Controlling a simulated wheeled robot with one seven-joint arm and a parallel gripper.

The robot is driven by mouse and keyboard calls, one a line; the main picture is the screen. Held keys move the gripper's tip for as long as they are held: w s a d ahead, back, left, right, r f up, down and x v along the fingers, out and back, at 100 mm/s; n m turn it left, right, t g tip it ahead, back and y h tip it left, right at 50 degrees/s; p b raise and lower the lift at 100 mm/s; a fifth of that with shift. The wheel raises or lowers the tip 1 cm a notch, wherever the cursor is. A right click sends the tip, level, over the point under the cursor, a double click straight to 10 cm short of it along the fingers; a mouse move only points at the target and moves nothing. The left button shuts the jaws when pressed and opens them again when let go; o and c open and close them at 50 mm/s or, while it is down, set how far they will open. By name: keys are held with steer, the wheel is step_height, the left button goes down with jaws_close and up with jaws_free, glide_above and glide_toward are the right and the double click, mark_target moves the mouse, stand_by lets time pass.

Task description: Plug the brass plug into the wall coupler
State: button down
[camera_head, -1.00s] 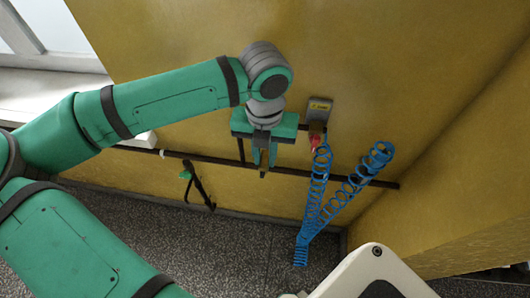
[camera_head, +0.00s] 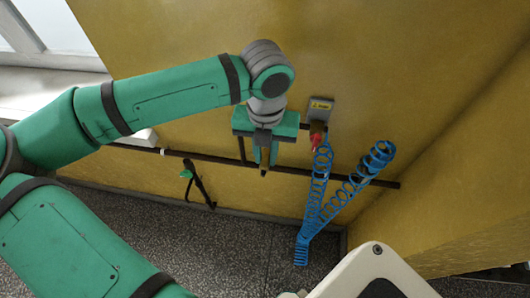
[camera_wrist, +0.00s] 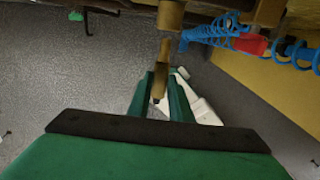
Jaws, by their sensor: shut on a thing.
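My gripper (camera_head: 265,158) points down in front of the yellow wall. Its two green fingers are shut on the brass plug (camera_head: 264,165). The brass plug (camera_wrist: 161,72) also shows between the fingertips in the wrist view. A wider brass cylinder (camera_wrist: 171,14) lies in line beyond it; I cannot tell whether the two are joined. The grey wall box (camera_head: 320,106) with a yellow label is right of my gripper. Below it are a brass fitting (camera_head: 317,128), which looks like the wall coupler, and a red part (camera_head: 316,142), apart from my gripper.
A coiled blue hose (camera_head: 317,185) hangs below the red part, and another coil (camera_head: 375,158) loops at its right. A dark pipe (camera_head: 215,160) runs along the wall behind my gripper. A black item with a green part (camera_head: 186,174) hangs at left.

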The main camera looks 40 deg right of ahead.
steer(key=shift+w+d, duration=0.55)
steer(key=shift+d, duration=0.15)
stand_by(0.8)
steer(key=shift+w+d, duration=0.15)
steer(key=shift+w, duration=0.05)
steer(key=shift+w+d, duration=0.45)
steer(key=shift+d, duration=0.2)
steer(key=c, duration=1.5)
jaws_free()
steer(key=shift+c, duration=0.2)
step_height(320, 180, up, 11)
steer(key=shift+f, duration=0.1)
